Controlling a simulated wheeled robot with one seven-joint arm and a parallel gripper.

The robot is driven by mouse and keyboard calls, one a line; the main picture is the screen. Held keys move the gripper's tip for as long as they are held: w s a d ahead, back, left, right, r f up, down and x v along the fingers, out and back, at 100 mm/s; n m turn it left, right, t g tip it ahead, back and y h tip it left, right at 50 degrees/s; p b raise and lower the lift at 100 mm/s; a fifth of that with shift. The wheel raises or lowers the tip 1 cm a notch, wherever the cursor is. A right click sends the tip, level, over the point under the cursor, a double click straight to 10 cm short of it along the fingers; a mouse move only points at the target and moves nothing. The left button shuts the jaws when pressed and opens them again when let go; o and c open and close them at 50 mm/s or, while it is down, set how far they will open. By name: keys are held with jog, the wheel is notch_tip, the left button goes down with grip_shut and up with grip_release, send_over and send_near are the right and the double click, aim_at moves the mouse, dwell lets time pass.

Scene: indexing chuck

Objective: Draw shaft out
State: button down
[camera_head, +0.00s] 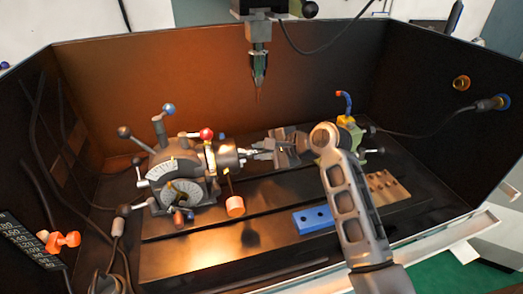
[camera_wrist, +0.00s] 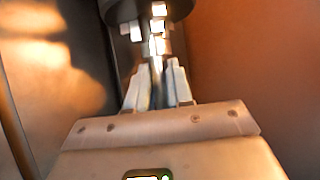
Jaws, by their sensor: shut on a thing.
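The indexing chuck (camera_head: 226,153) is a grey metal cylinder on the front of the dividing head (camera_head: 178,172). It also shows as a dark round body at the top of the wrist view (camera_wrist: 165,9). My gripper (camera_head: 264,151) is level with the chuck, just to its right. In the wrist view, the two pale fingers of my gripper (camera_wrist: 156,88) are closed together on the shaft (camera_wrist: 157,42), a narrow bright metal piece between them and the chuck. The shaft's held end is hidden by the fingers. I cannot tell how deep its other end sits in the chuck.
A spindle with a pointed tool (camera_head: 258,68) hangs above the table. A blue block (camera_head: 313,219) and a tan drilled plate (camera_head: 388,188) lie at the right. An orange cylinder (camera_head: 235,206) is below the chuck. Dark walls enclose the table.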

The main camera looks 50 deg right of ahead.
jog(key=shift+s+d+r, duration=0.1)
jog(key=shift+s+d, duration=0.25)
jog(key=shift+d, duration=0.3)
jog(key=shift+s+d, duration=0.2)
jog(key=shift+d, duration=0.05)
jog(key=shift+s+d, duration=0.2)
jog(key=shift+d, duration=0.1)
jog(key=shift+s+d, duration=0.25)
jog(key=shift+d, duration=0.15)
jog(key=shift+s+d, duration=0.1)
